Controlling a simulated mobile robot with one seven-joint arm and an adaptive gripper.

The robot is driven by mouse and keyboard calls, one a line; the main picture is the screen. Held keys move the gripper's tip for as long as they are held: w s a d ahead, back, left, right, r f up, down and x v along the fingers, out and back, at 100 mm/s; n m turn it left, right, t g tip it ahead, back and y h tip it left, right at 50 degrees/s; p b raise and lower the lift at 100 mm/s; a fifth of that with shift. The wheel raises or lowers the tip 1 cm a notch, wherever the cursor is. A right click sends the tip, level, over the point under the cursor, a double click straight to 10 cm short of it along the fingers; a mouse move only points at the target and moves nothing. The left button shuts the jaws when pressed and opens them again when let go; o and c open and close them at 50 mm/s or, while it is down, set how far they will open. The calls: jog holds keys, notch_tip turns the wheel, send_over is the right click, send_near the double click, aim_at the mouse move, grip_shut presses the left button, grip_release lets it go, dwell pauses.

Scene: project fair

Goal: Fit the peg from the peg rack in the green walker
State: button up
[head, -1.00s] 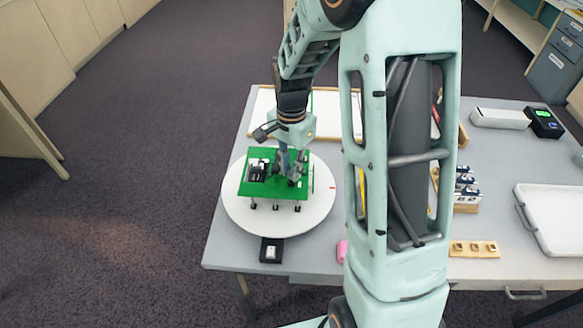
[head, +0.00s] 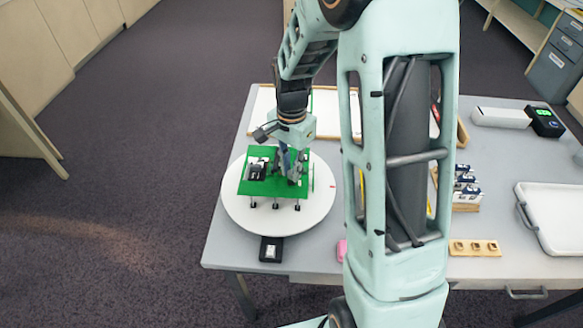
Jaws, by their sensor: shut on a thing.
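The green walker (head: 300,189) is a flat green plate on several short legs with dark feet. It stands on a round white disc (head: 240,212) at the left of the table. A black-and-white part (head: 257,170) sits on the walker's left side. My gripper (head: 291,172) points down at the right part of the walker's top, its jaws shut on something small. I take this to be the peg, but the fingers hide it. I cannot tell whether it is in a hole. The peg rack is not clearly identifiable.
My arm covers the middle of the table. A small black box (head: 271,250) is in front of the disc. At the right are a wooden block with small holders (head: 466,190), a wooden strip (head: 474,248) and a white tray (head: 548,188). A pink item (head: 342,250) lies near the front edge.

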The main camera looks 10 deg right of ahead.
jog(key=shift+f+b, duration=0.45)
jog(key=shift+f, duration=0.2)
dwell(1.0)
jog(key=o, duration=0.9)
jog(key=shift+r, duration=0.2)
jog(key=shift+r+p, duration=2.75)
jog(key=shift+r, duration=0.85)
jog(key=shift+s, duration=0.1)
